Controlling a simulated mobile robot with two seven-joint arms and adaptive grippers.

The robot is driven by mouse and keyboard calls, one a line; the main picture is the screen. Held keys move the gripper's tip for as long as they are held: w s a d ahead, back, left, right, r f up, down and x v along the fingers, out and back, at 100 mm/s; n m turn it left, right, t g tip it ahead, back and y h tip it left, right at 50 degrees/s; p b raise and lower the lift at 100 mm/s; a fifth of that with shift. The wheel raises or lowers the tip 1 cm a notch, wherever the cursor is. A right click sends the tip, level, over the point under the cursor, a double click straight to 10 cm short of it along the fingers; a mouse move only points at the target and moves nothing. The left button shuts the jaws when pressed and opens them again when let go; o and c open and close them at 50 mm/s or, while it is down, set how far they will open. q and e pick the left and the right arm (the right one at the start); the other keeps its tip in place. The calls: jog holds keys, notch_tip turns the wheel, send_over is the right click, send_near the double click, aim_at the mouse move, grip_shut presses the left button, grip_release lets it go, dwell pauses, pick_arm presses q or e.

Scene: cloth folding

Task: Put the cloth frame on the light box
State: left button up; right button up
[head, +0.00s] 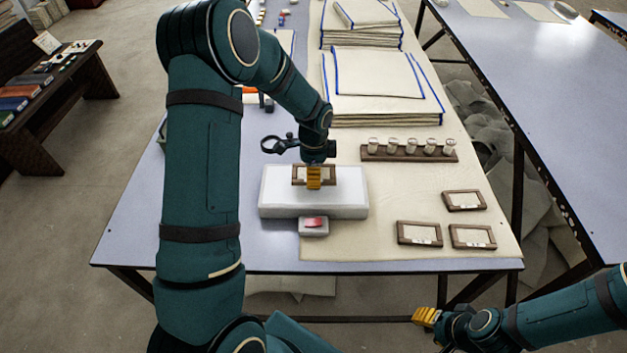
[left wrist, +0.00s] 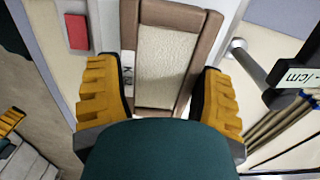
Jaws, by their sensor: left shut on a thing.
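A cloth frame (head: 299,174), a brown wooden rim around pale cloth, is at the white light box (head: 340,200) in the head view. My left gripper (head: 314,178) is shut on this frame from above, its yellow fingers partly hiding it. In the left wrist view the frame (left wrist: 168,62) lies between the two fingers, with a small white label on its rim. It is over the box's top; I cannot tell whether it touches. My right gripper (head: 426,316) is away at the lower right, off the table's front edge, with no object visible in it; its jaw opening is unclear.
Three similar frames (head: 419,233) lie on the beige cloth at the right. A wooden rack (head: 408,153) with several glass jars stands behind them. Folded cloth stacks (head: 385,85) lie further back. A small switch box with a red button (head: 314,223) sits before the light box.

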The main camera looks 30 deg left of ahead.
pick_arm(q)
jog(key=shift+f+b, duration=0.3)
jog(key=shift+f, duration=1.3)
jog(key=shift+f, duration=0.15)
jog(key=o, duration=1.1)
jog(key=shift+r, duration=0.25)
notch_tip(320, 180, up, 12)
jog(key=shift+f+p, duration=0.1)
jog(key=shift+p, duration=1.15)
